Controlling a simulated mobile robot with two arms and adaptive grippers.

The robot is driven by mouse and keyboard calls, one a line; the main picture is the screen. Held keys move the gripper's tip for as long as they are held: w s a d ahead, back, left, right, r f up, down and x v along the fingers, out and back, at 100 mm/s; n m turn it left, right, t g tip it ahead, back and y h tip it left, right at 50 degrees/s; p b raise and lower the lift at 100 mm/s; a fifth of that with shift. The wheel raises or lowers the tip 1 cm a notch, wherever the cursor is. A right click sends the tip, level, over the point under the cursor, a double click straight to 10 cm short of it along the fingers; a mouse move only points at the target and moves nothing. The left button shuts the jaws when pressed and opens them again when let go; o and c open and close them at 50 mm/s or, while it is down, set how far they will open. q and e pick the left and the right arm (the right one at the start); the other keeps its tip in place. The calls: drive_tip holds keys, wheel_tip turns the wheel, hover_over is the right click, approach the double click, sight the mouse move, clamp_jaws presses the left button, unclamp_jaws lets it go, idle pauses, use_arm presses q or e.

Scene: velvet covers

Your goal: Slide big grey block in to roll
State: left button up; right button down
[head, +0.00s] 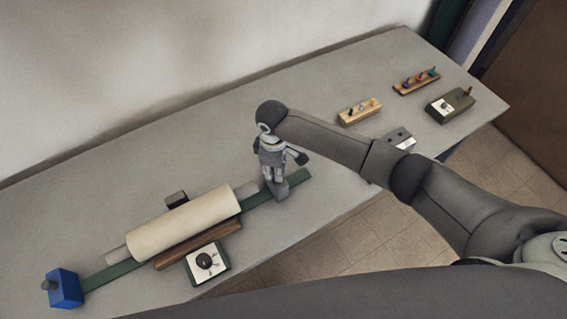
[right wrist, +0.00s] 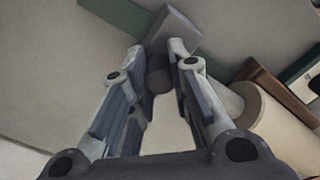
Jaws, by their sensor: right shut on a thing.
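The cream roll (head: 185,220) lies along the green rail (head: 112,274), with a grey rod end (head: 115,255) out of its left end. The big grey block (head: 283,190) stands on the rail near its right end, a short gap from the roll. My right gripper (head: 274,178) is over the block. In the right wrist view, my right gripper (right wrist: 160,52) is shut on the block's round grey handle, with the block (right wrist: 176,32) just past the fingertips. The roll (right wrist: 285,128) is to the right there. My left gripper is not in view.
A blue block (head: 64,288) with a grey knob stands at the rail's left end. A brown bar (head: 198,245) and a dial box (head: 207,263) lie in front of the roll; a small dark block (head: 176,199) is behind it.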

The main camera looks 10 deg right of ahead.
drive_tip(key=shift+d, duration=0.1)
drive_tip(key=c, duration=1.3)
unclamp_jaws()
wheel_tip(320, 180, up, 12)
